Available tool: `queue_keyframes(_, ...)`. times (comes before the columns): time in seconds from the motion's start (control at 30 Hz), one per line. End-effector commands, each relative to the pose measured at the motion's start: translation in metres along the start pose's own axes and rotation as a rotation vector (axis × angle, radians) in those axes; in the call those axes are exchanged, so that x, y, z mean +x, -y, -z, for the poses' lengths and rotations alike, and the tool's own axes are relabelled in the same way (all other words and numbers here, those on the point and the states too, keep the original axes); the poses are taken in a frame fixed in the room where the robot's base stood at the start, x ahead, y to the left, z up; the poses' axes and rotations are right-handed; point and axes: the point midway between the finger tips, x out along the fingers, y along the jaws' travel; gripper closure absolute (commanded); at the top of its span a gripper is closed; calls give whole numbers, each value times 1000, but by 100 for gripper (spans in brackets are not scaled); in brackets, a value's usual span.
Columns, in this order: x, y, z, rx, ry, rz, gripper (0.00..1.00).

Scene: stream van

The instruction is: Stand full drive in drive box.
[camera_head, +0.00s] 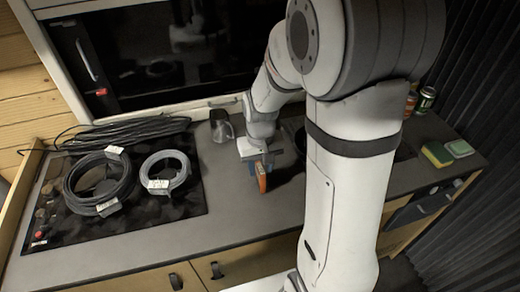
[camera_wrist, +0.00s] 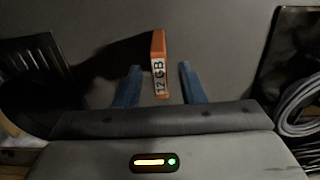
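An orange drive (camera_head: 262,178) stands on the grey counter under my gripper (camera_head: 257,168). The fingers are open and I see no contact. A dark slotted thing (camera_wrist: 30,62) sits at the left edge of the wrist view; I cannot tell whether it is the drive box. My arm hides part of the counter in the head view.
Coiled cables (camera_head: 100,183) and a lighter coil (camera_head: 167,173) lie on the dark hob (camera_head: 150,222) at left. At right are a can (camera_head: 426,100), a yellow-green sponge (camera_head: 437,153) and a green item (camera_head: 459,147).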

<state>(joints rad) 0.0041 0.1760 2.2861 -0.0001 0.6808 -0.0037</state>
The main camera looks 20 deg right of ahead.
Motion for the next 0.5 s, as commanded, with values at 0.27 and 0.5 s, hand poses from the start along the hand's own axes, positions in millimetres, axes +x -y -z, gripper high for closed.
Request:
queue_keyframes(0.27, -61, 0, 1, -1, -8, 0, 64)
queue_keyframes(0.5, -95, 0, 0, -1, -3, 0, 64)
